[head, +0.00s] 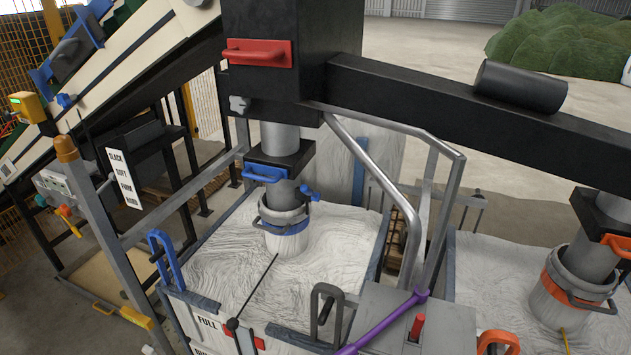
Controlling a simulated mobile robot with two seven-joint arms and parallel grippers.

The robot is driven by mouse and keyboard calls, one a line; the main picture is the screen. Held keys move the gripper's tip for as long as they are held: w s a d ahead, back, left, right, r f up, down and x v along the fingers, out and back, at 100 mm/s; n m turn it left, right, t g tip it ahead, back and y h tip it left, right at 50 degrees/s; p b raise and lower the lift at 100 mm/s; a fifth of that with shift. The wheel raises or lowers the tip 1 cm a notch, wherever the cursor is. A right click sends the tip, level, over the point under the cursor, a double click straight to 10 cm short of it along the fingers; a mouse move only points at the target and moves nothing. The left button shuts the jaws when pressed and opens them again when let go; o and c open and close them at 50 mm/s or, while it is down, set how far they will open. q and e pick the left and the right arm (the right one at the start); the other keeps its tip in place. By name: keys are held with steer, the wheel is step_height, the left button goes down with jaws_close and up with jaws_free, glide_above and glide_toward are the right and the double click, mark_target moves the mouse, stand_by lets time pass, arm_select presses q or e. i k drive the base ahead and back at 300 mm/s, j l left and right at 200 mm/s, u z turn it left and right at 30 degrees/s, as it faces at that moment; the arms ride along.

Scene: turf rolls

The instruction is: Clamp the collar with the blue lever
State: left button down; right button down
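The collar with the blue band (284,226) sits around the lower end of the left grey spout, where the white bag's neck meets it. A grey bail-like loop crosses its front. A small blue lever (309,193) sticks out at the spout's right side, just above the collar. I cannot tell whether it is latched. A blue handle (266,174) is on the black block above. The white bag (325,245) spreads below in a framed bin. Neither of my grippers shows in the head view.
A second spout with an orange collar (562,281) stands at the right. A red handle (257,52) is on the black housing. A conveyor (130,70) rises at the left.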

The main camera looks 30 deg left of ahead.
mark_target(305, 189)
steer(key=l+u, duration=0.4)
steer(key=l, duration=0.6)
steer(key=k+l+u, duration=0.1)
steer(key=l+u, duration=0.3)
steer(key=l, duration=0.6)
